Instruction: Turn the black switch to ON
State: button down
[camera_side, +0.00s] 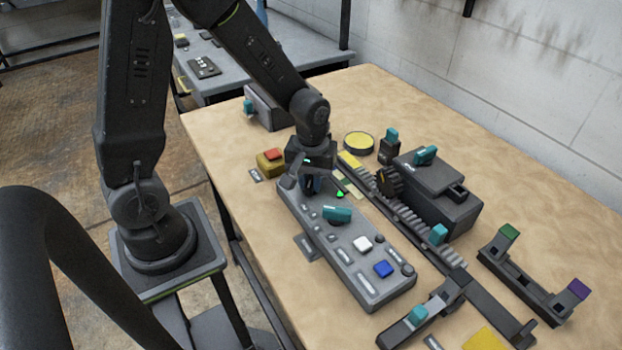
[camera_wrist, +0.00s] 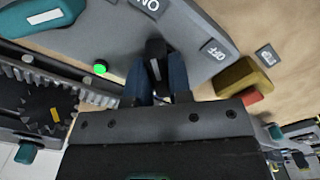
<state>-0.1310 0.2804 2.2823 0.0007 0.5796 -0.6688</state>
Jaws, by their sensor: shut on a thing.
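The black switch (camera_wrist: 155,50) shows in the wrist view at the end of the grey control panel (camera_wrist: 110,30). It lies between the ON label (camera_wrist: 150,5) and the OFF label (camera_wrist: 214,50); its exact setting is hard to tell. My gripper (camera_wrist: 160,78) is shut on the switch, with a blue-grey finger on each side. In the side view my gripper (camera_side: 312,185) reaches down to the far end of the panel (camera_side: 350,265) and hides the switch.
A teal knob (camera_side: 337,214), a white button (camera_side: 362,244) and a blue button (camera_side: 383,268) sit on the panel. A yellow block with a red top (camera_side: 271,160) stands left of my gripper. A toothed rack (camera_side: 410,220) and a dark housing (camera_side: 440,190) stand right.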

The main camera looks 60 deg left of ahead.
jog(key=c, duration=1)
grip_release()
jog(key=shift+c, duration=0.2)
jog(key=shift+r, duration=0.1)
notch_tip(320, 180, up, 14)
jog(key=s+d+r+m+t, duration=0.2)
jog(key=s+m, duration=0.2)
jog(key=s, duration=0.1)
jog(key=s+d+r+m+t, duration=0.2)
jog(key=s+r+m+t, duration=0.1)
jog(key=s+m, duration=0.2)
jog(key=shift+s+r+t, duration=0.25)
jog(key=shift+s+t, duration=0.05)
jog(key=shift+s, duration=0.45)
